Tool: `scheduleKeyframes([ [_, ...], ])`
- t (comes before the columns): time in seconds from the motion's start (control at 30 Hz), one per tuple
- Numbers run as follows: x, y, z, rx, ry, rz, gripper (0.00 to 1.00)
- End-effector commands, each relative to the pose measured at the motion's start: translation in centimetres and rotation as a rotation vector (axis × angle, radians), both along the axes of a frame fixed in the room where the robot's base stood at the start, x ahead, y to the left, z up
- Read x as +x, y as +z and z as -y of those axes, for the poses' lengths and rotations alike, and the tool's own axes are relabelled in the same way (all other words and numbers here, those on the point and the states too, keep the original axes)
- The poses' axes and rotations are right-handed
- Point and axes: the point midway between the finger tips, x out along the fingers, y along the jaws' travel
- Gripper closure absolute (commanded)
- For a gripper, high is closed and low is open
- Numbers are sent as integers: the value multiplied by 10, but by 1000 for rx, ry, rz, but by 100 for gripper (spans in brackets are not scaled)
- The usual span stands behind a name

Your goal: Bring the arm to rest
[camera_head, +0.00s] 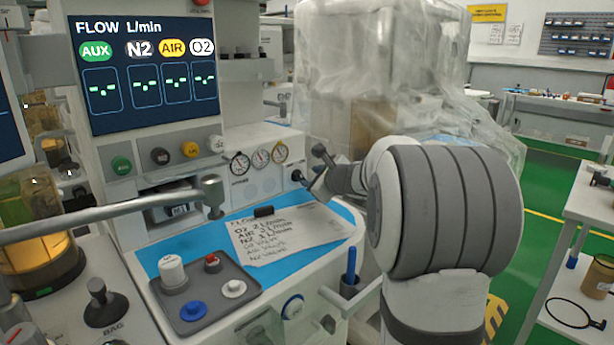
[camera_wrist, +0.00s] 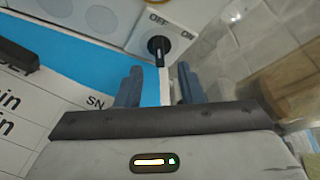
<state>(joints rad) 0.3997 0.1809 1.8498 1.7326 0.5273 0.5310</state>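My arm (camera_head: 440,210) reaches from the right of the head view toward the anaesthesia machine's front panel. My gripper (camera_head: 311,170) is at the panel's right end, beside a black knob (camera_head: 297,175). In the wrist view my gripper (camera_wrist: 159,84) has its two dark fingers apart. The black knob (camera_wrist: 158,45) sits just beyond the fingertips, between the words OFF and ON. A pale narrow strip shows between the fingers below the knob. I see nothing clamped in the fingers; whether they touch anything is unclear.
A handwritten sheet (camera_head: 290,235) and a black marker (camera_head: 264,211) lie on the blue work surface (camera_head: 235,210). A grey tray (camera_head: 208,296) with knobs is at the front. A plastic-draped unit (camera_head: 380,70) stands behind my arm. A white cart (camera_head: 590,195) is at right, with green floor between.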

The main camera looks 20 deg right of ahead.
Motion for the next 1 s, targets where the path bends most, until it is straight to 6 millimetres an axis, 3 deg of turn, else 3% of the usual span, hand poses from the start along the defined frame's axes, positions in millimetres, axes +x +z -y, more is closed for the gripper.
scheduleKeyframes([
  [0.2, -18, 7, 3, 0, -1, 1, 65],
  [0.7, -20, 10, -1, -12, 13, -2, 65],
  [0.77, -25, 16, -11, -48, 46, -11, 65],
  [0.87, -43, 35, -44, -173, 167, -37, 65],
  [1.0, -95, 61, -107, -457, 448, -91, 65],
])
